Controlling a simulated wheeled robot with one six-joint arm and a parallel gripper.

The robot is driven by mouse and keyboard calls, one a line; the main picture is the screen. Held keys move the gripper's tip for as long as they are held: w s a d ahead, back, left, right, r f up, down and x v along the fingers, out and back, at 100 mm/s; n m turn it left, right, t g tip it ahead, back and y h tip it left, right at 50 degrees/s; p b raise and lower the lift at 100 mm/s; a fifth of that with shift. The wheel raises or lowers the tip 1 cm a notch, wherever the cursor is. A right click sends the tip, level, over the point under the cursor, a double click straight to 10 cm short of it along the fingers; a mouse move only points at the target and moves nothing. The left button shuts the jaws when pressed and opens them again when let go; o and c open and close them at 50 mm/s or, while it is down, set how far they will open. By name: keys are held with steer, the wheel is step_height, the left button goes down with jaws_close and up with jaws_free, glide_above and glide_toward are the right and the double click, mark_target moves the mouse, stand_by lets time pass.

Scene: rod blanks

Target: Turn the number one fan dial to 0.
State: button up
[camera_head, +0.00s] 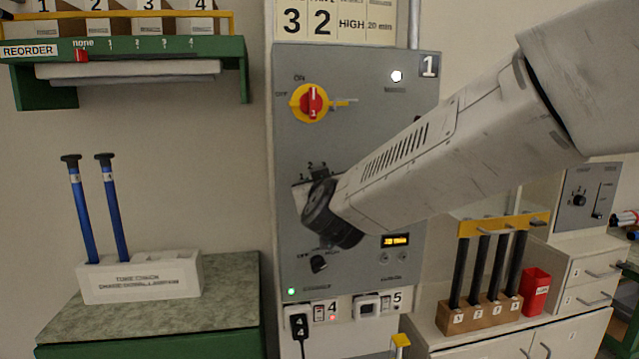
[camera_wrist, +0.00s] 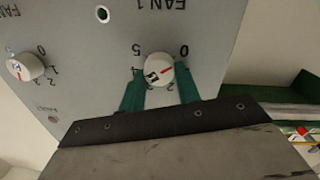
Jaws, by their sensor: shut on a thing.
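The fan dial (camera_wrist: 153,70), a round white knob with a red pointer line, sits below the upside-down label FAN 1 in the wrist view. My gripper (camera_wrist: 160,72) has its two green fingers shut on the dial, one at each side. The red line points right and slightly up, a little below the printed 0. In the head view, my arm's end covers the dial on the grey panel (camera_head: 355,75) marked 1.
A second white dial (camera_wrist: 25,67) stands left of the held one in the wrist view. A red-and-yellow rotary switch (camera_head: 312,103) is higher on the panel, and a small black knob (camera_head: 318,263) is below my wrist. A rack with black rods (camera_head: 480,315) stands lower right.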

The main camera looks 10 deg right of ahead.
steer(key=shift+n, duration=0.3)
steer(key=o, duration=1)
steer(key=shift+c, duration=0.2)
steer(key=s, duration=0.7)
steer(key=shift+s+a+r, duration=0.15)
steer(key=shift+s+a, duration=0.15)
steer(key=shift+s, duration=0.1)
